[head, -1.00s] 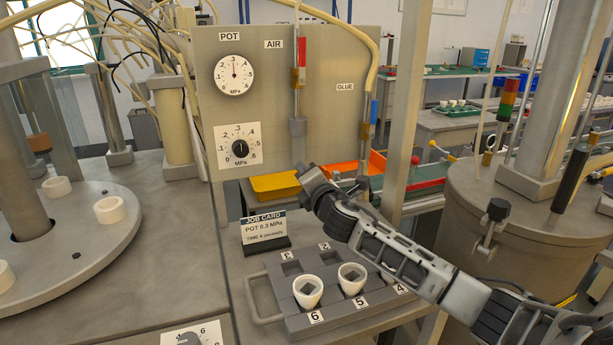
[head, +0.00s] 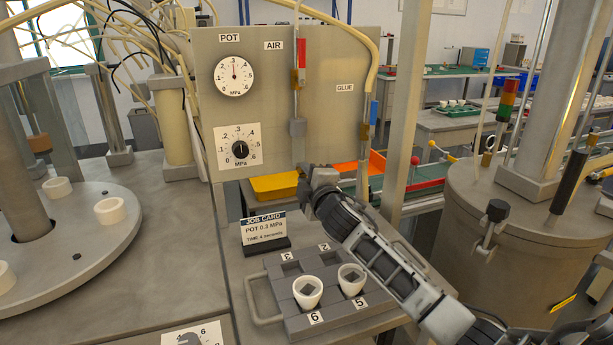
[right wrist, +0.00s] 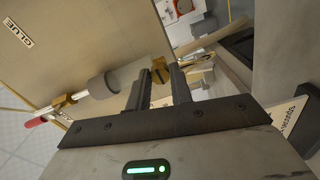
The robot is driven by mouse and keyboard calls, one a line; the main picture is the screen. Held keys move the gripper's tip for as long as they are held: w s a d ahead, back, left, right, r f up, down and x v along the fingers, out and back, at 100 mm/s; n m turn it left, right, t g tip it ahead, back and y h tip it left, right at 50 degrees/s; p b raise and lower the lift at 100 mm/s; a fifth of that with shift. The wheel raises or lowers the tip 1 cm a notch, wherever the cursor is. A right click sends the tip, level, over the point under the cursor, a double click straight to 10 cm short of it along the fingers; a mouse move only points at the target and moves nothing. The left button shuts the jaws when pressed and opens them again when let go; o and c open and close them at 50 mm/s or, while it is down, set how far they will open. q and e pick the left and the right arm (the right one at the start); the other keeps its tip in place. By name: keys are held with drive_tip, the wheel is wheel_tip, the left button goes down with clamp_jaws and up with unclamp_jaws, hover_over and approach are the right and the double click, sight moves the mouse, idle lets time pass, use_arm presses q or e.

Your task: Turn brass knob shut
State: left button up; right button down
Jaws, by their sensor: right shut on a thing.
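The brass knob (right wrist: 160,70) shows in the right wrist view between the fingertips, at the end of a pale stem below a grey cylinder (right wrist: 103,85). My right gripper (right wrist: 161,82) is shut on the knob. In the head view my right gripper (head: 304,174) is at the lower edge of the panel, below the AIR line's grey cylinder (head: 298,127), and hides the knob. The AIR line also has a red-handled brass valve (head: 298,78). The POT gauge (head: 234,75) needle points near .3. My left gripper is not in view.
The GLUE line (head: 366,132) with a blue handle hangs just right of my gripper. A job card (head: 264,232) reads POT 0.3 MPa. Below my arm sits a grey tray (head: 275,268) with two white cups. A post (head: 400,130) and a large pot (head: 530,225) stand to the right.

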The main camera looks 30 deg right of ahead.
idle(0.5)
drive_tip(key=c, duration=1.3)
unclamp_jaws()
drive_tip(key=shift+o, duration=0.2)
use_arm(q)
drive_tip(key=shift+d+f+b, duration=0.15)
drive_tip(key=shift+b, duration=0.45)
use_arm(e)
drive_tip(key=v, duration=1.6)
drive_tip(key=shift+d+f, duration=0.1)
